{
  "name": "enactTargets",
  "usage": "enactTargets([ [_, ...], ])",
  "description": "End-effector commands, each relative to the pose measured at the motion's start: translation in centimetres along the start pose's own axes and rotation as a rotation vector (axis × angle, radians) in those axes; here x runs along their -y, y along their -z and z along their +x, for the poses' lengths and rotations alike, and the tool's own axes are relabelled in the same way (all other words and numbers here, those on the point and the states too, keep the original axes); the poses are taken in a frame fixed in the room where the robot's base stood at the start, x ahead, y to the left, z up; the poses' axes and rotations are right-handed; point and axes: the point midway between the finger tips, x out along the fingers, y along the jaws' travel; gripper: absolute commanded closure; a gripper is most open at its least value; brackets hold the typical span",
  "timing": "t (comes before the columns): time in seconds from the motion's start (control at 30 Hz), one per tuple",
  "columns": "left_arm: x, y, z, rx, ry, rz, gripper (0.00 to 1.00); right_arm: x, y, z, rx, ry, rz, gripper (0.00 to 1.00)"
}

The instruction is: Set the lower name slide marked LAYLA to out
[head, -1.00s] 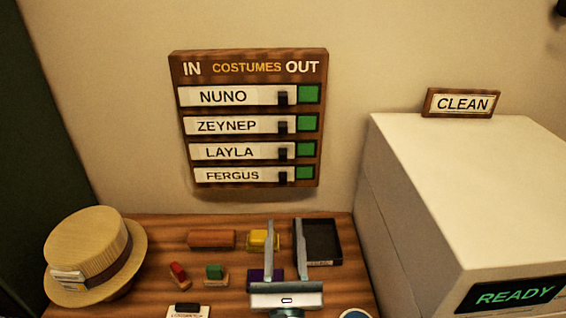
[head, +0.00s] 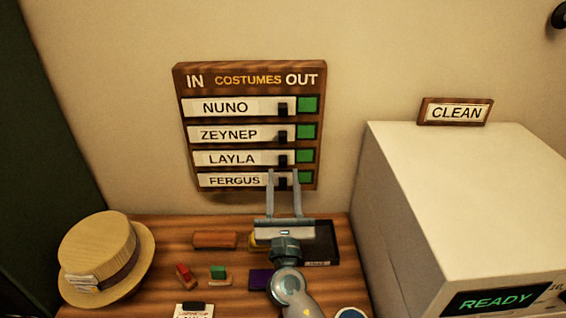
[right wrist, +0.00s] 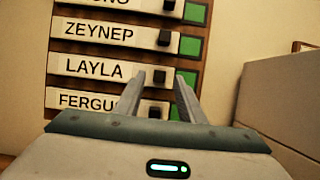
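The costume board (head: 249,67) hangs on the wall with IN at left and OUT at right. The LAYLA slide (head: 232,159) is the third row, with a black knob (head: 283,160) near its right end and a green patch (head: 304,156) to its right. In the right wrist view the LAYLA slide (right wrist: 93,69) and its knob (right wrist: 160,76) show clearly. My right gripper (head: 284,173) is open and empty, its fingers pointing up at the FERGUS row just below the LAYLA knob. In the wrist view its fingertips (right wrist: 160,78) flank that knob; contact is unclear. My left gripper is out of view.
Slides NUNO (head: 232,107), ZEYNEP (head: 230,134) and FERGUS (head: 234,180) have similar knobs. A straw hat (head: 103,252), small blocks and a black tray (head: 322,245) sit on the wooden table (head: 165,230) below. A large white machine (head: 470,190) stands at right.

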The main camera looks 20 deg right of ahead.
Motion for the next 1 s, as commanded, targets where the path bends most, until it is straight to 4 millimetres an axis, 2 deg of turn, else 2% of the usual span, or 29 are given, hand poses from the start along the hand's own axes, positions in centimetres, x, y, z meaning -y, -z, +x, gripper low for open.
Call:
enactTargets([
  [0.1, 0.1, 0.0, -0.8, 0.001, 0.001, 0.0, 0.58, 0.0, -0.2, 1.8, 0.001, 0.0, -0.002, 0.64],
  [0.23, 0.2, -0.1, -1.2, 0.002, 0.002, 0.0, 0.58, 0.0, -0.1, 3.0, 0.001, 0.0, -0.001, 0.64],
  [0.67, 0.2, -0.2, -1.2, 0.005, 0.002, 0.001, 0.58, 0.0, 0.1, 3.5, 0.0, 0.0, 0.0, 0.64],
  [0.8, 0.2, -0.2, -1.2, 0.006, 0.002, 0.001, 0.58, 0.0, 0.0, 3.5, 0.0, -0.001, -0.001, 0.95],
  [0.83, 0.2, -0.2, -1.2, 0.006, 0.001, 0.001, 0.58, 0.0, 0.0, 3.5, 0.0, 0.0, 0.0, 1.0],
  [1.0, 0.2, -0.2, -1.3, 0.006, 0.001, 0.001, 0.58, 0.1, 0.0, 3.5, 0.0, 0.0, -0.001, 1.0],
])
